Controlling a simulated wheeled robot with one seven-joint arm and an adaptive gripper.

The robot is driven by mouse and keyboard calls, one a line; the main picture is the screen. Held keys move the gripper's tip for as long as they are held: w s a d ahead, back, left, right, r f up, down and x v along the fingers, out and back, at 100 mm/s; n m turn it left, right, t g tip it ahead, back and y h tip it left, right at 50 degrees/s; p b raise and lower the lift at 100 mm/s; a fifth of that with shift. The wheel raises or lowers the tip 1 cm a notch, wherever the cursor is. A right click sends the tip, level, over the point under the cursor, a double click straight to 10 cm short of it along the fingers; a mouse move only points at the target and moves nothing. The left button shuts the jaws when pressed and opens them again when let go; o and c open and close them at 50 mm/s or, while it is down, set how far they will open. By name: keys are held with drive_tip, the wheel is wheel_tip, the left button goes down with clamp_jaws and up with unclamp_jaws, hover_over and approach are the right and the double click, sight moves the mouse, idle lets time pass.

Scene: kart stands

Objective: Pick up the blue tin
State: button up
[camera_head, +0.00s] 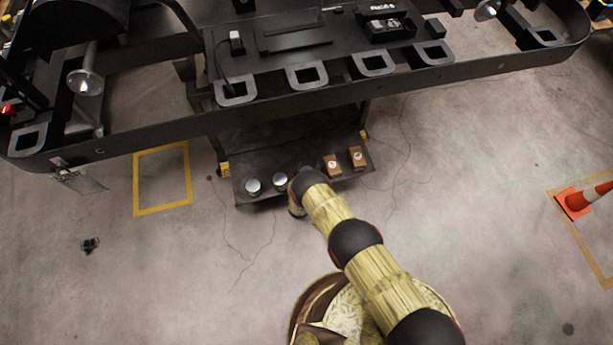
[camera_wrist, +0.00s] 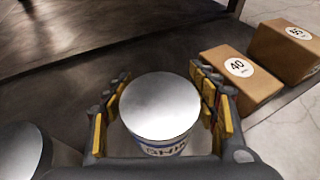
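In the wrist view a tin (camera_wrist: 160,106) with a plain silver lid stands upright on a dark shelf (camera_wrist: 95,62). The visible part of its side is white and blue with dark lettering. My gripper (camera_wrist: 163,98) has its yellow-padded fingers on the left and right of this tin. The fingers are spread around it, with a narrow gap showing on the right; contact on the left is hard to tell. In the head view my arm hides this tin.
Another silver-lidded tin (camera_wrist: 22,152) stands close on the left. Two cardboard boxes, one marked 40 (camera_wrist: 250,62) and one behind it (camera_wrist: 289,46), stand on the right. In the head view a dark frame (camera_head: 150,134) overhangs the low shelf (camera_head: 262,203).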

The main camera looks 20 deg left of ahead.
drive_tip(key=c, duration=1.4)
